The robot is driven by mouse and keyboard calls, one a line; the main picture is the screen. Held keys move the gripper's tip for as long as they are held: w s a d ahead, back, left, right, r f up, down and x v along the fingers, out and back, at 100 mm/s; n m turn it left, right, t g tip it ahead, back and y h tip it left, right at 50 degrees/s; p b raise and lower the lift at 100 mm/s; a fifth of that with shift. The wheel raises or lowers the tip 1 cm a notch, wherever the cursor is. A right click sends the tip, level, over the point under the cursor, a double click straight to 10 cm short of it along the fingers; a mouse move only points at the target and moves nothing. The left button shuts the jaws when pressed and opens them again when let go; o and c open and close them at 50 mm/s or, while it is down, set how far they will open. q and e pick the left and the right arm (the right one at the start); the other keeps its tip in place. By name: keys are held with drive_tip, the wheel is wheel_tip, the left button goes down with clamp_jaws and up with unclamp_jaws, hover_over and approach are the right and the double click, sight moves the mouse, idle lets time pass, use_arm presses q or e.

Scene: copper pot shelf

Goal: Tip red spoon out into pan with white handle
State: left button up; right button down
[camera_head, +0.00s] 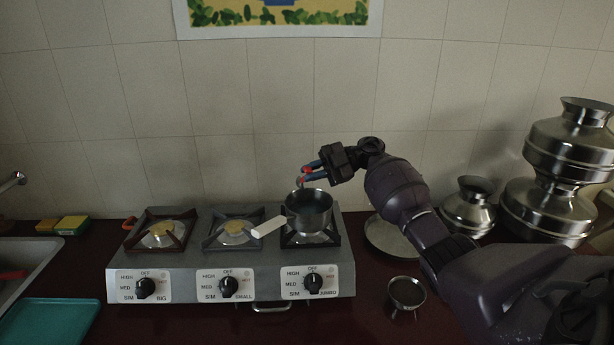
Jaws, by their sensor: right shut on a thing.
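The pan (310,216) stands on the right burner of the stove, with its white handle (270,226) pointing to the left and toward the front. My right gripper (309,173) is above the pan's back rim, shut on the red spoon (300,182). Only a small part of the spoon shows by the fingertips, and I cannot tell what it holds. The inside of the pan looks dark, and its contents cannot be made out. My left gripper is not in view.
The stove (230,258) has two free burners to the left. A flat metal plate (388,240) and a small metal cup (407,292) lie right of it. Stacked metal pots (565,150) stand far right. A sink and teal tray (50,322) are at left.

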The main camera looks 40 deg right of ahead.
drive_tip(key=d+y+b, duration=0.1)
drive_tip(key=y, duration=0.1)
drive_tip(key=d+t+y+b, duration=0.1)
drive_tip(key=shift+s+d+f+y+b, duration=0.3)
drive_tip(key=shift+s+y, duration=0.05)
drive_tip(key=shift+y, duration=0.05)
idle(0.4)
idle(1.0)
